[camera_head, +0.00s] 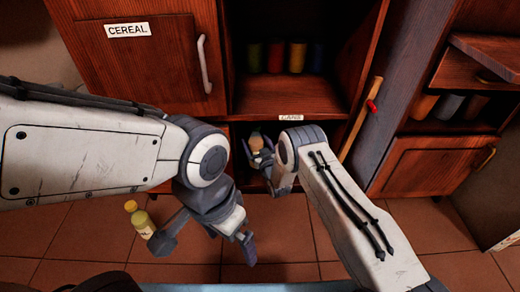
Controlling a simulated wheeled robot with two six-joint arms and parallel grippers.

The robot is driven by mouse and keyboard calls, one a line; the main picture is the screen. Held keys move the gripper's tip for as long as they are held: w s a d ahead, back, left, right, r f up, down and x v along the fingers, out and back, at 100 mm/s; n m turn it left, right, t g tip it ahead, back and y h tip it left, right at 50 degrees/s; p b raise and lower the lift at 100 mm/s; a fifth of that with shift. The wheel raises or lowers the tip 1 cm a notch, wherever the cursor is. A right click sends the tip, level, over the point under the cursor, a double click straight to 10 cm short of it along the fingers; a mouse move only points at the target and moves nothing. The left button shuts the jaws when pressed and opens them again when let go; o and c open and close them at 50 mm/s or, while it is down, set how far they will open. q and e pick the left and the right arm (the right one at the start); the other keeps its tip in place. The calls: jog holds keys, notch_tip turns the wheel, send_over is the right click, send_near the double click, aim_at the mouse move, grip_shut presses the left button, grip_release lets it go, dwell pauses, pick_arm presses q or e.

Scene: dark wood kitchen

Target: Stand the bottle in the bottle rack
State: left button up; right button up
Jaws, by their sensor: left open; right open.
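A small bottle (139,219) with yellow contents, a yellow cap and a pale label shows at the lower left, slightly tilted in the picture, against the tiled floor. My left gripper (206,246) is open, its fingers spread wide; one finger is right beside the bottle's lower right side, and I cannot tell if they touch. My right gripper (262,153) is open at the dark lower opening of the cabinet. A small tan, green-topped thing (257,144) shows between or behind its fingers. I cannot make out a bottle rack.
Several coloured cans (276,57) stand on the cabinet shelf above the "CANS" label (291,118). A closed cupboard door (145,60) labelled "CEREAL" is at upper left. Cups (448,106) sit on a right shelf. Floor tiles (300,245) are clear between my arms.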

aim_at(257, 140)
jog(key=p+v, duration=0.6)
jog(key=v, duration=0.6)
jog(key=b+x, duration=0.2)
jog(key=x, duration=0.2)
jog(key=b+x, duration=0.3)
jog(key=x, duration=0.1)
jog(key=f+b+x, duration=0.1)
jog(key=b+x, duration=0.1)
jog(key=x, duration=0.2)
jog(key=shift+w, duration=0.15)
jog(key=r+p, duration=0.1)
jog(key=r, duration=0.1)
jog(key=p, duration=0.1)
jog(key=shift+s+r+p, duration=0.25)
jog(key=shift+r+p, duration=0.05)
jog(key=shift+r, duration=0.1)
jog(key=shift+r+p, duration=0.6)
jog(key=shift+r, duration=0.15)
jog(key=shift+f, duration=0.1)
